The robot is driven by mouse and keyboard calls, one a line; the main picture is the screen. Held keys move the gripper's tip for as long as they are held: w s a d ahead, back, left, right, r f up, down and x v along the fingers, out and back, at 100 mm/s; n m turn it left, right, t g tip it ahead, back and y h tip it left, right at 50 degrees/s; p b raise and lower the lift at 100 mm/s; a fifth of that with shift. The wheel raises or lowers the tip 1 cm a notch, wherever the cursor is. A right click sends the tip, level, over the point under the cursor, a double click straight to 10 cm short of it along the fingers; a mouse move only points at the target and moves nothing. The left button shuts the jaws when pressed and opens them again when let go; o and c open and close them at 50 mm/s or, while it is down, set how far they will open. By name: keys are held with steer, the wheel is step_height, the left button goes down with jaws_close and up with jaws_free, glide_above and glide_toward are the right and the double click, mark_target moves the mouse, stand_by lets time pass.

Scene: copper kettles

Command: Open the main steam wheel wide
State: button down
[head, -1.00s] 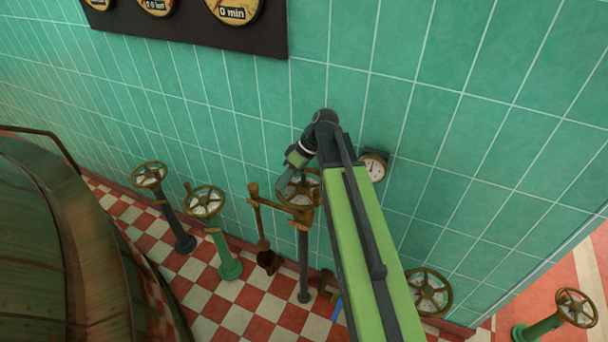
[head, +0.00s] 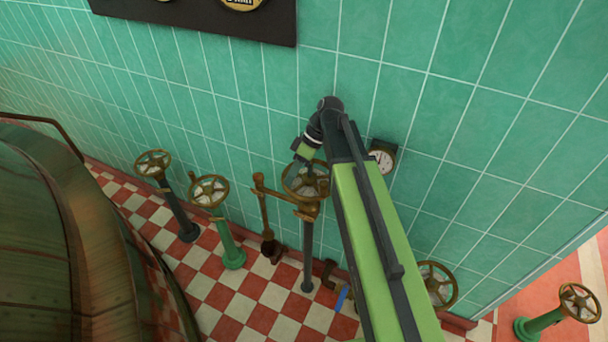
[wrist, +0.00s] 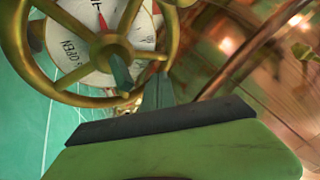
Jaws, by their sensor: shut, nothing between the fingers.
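A brass handwheel (head: 287,188) stands on a dark post below my arm in the head view. In the wrist view the wheel (wrist: 88,97) fills the upper left, with a white dial behind it. The dial (wrist: 75,72) reads OPEN at its lower left, and a red pointer (wrist: 101,20) shows near the top. My gripper (head: 307,184) is at this wheel. In the wrist view its fingers (wrist: 138,78) reach to the wheel's lower right, one tip among the spokes. They are shut with nothing held. Whether they touch a spoke I cannot tell.
A wheel on a dark post (head: 153,163) and one on a green post (head: 209,191) stand left. Another wheel (head: 451,300) is right, near the wall. A small gauge (head: 382,157) hangs on the tiled wall. A large copper kettle (head: 50,230) fills the left.

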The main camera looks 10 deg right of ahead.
mark_target(303, 176)
steer(key=p+v, duration=0.6)
steer(key=v, duration=0.1)
steer(key=shift+d+r+p, duration=0.15)
steer(key=shift+r+p, duration=0.15)
steer(key=shift+r, duration=0.05)
steer(key=shift+f, duration=0.15)
